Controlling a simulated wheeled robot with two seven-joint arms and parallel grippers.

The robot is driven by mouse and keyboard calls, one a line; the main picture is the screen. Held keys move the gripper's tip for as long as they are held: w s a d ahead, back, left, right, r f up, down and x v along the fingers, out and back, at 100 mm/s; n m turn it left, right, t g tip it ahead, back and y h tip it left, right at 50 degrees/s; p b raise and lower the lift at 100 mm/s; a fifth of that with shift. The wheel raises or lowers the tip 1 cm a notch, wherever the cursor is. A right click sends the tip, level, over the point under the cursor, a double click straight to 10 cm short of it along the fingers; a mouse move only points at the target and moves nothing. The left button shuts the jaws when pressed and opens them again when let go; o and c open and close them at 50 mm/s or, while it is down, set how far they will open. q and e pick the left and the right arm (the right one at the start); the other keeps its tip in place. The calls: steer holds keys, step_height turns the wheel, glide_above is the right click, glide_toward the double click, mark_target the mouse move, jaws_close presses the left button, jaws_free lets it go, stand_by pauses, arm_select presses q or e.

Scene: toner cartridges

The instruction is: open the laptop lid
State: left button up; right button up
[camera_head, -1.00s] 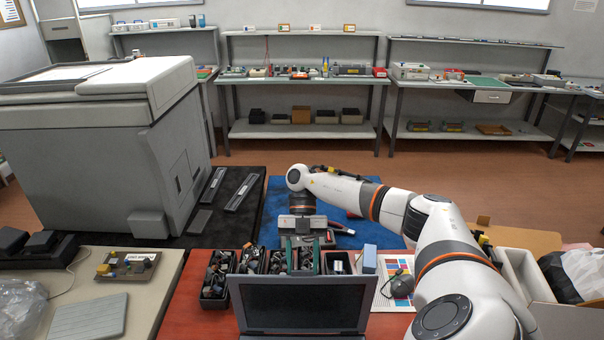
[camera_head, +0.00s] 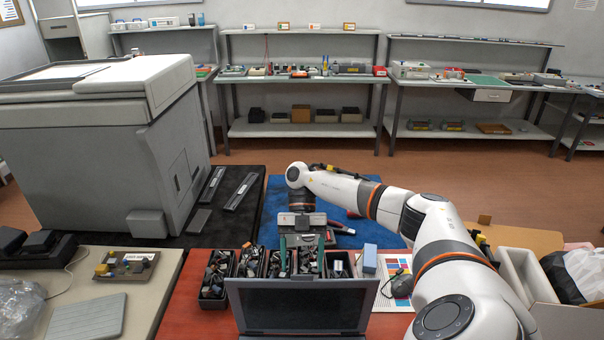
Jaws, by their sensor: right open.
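The laptop (camera_head: 302,306) stands at the bottom middle on the red table. Its lid is raised, with the dark screen facing me, and the lower part is cut off by the picture edge. My right gripper (camera_head: 301,243) is beyond the lid, pointing down over the parts bins near the blue mat. Its jaws are open, and nothing shows between them. It is apart from the lid. My left gripper is not in view.
Bins of small parts (camera_head: 218,272) stand right behind the lid. A colour chart (camera_head: 396,268) and a dark mouse (camera_head: 402,284) lie to the right. A large printer (camera_head: 95,150) fills the left. White trays (camera_head: 525,275) stand at the right.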

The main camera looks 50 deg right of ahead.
steer(key=p+v, duration=0.3)
steer(key=v, duration=0.8)
steer(key=shift+d+f+p, duration=0.15)
steer(key=shift+f+p, duration=0.05)
steer(key=shift+p, duration=0.1)
steer(key=shift+f, duration=0.15)
